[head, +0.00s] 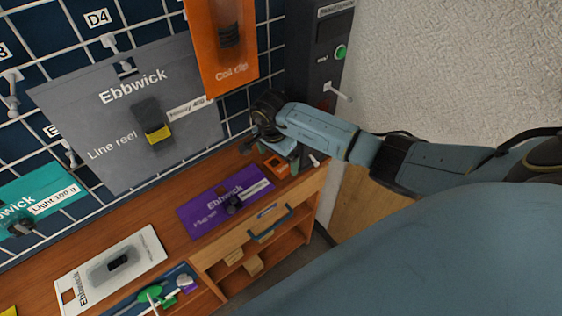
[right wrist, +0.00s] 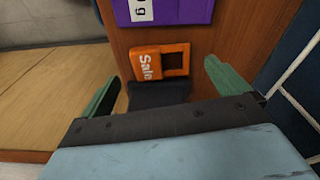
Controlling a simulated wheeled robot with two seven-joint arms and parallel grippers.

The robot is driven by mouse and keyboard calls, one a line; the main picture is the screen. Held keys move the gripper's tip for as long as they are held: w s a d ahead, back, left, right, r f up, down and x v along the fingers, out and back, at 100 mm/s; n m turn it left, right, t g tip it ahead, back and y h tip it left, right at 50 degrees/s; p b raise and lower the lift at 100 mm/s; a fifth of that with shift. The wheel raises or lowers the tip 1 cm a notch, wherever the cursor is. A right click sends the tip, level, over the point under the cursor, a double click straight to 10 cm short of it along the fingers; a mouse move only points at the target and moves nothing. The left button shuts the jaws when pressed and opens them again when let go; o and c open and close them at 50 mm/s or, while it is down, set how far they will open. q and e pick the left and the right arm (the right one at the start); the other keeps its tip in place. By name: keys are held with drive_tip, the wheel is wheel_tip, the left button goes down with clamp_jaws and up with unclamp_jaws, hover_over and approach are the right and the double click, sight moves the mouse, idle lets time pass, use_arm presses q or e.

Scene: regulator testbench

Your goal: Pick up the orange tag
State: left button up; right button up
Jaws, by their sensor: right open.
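The orange tag (right wrist: 146,62) lies flat on the wooden bench, with "Sale" in white letters and a square hole. A dark block at its near edge hides part of it in the right wrist view. In the head view the tag (head: 275,164) is small, near the bench's right end. My right gripper (head: 280,157) is over that end, close to the tag. In the right wrist view its green fingers (right wrist: 163,88) are spread wide and empty, with the tag beyond and between their tips. The height gap is hard to tell. My left gripper is not in view.
A purple package (head: 222,207) lies beside the tag, also in the right wrist view (right wrist: 185,10). A white package (head: 108,268) lies further left. A grey Line reel package (head: 130,115) and an orange Coil clip package (head: 222,45) hang on the grid behind. A drawer handle (head: 270,218) is below.

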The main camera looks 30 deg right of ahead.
sight(277, 168)
drive_tip(key=shift+f, duration=0.85)
drive_tip(key=shift+w+f, duration=0.1)
drive_tip(key=shift+f, duration=0.2)
drive_tip(key=shift+d+f, duration=0.1)
drive_tip(key=shift+d, duration=0.05)
drive_tip(key=c, duration=1.1)
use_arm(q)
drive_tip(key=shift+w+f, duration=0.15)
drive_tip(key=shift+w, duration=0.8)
use_arm(e)
drive_tip(key=shift+o, duration=0.2)
drive_tip(key=shift+r, duration=0.4)
drive_tip(key=r, duration=0.4)
drive_tip(key=s+a+r, duration=0.1)
drive_tip(key=r, duration=0.1)
drive_tip(key=shift+r, duration=0.15)
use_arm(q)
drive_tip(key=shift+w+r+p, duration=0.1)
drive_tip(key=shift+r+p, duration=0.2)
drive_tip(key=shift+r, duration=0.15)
use_arm(e)
drive_tip(key=s+a, duration=1.2)
drive_tip(key=s, duration=0.2)
